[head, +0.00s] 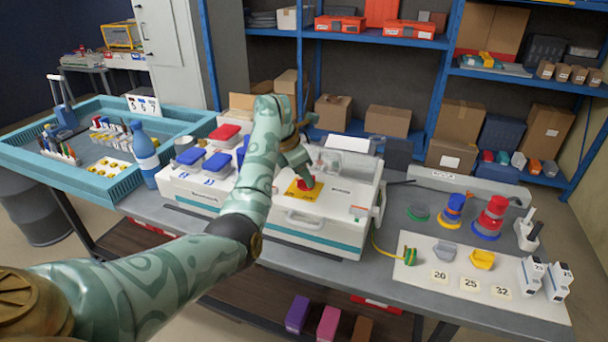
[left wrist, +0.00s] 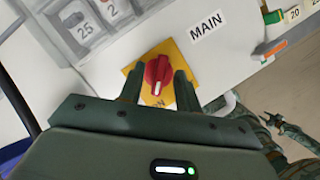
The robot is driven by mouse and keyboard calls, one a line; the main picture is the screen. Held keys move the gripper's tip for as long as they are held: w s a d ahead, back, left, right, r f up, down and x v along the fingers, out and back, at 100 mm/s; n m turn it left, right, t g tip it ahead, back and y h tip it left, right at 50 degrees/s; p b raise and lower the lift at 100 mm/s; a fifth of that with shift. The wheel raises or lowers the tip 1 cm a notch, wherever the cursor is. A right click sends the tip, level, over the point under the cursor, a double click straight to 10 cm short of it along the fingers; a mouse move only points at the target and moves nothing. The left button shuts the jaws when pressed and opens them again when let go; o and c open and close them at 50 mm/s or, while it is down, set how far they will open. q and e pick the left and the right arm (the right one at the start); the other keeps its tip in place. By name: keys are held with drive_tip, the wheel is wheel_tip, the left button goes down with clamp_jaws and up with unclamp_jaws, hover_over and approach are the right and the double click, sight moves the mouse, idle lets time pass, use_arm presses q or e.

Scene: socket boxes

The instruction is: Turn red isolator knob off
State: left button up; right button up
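The red isolator knob (head: 306,182) sits on a yellow plate (head: 293,192) on top of the white and teal box. In the left wrist view the red knob (left wrist: 157,76) has a white mark at its lower end, towards the partly hidden lettering "ON". My left gripper (left wrist: 158,84) is over the plate, its fingers apart, one on each side of the knob. I cannot tell whether they touch it. Green patterned parts of mine show at the lower right of the left wrist view; the right gripper's jaw state is not clear there.
A "MAIN" label (left wrist: 206,26) lies beside the plate. The raised clear cover (head: 350,165) stands behind the knob. Blue-lidded sockets (head: 215,163) are left of my arm. A blue bottle (head: 145,150) stands farther left. Coloured rings (head: 490,218) and a white board (head: 420,275) are at the right.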

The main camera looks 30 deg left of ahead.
use_arm(q)
clamp_jaws()
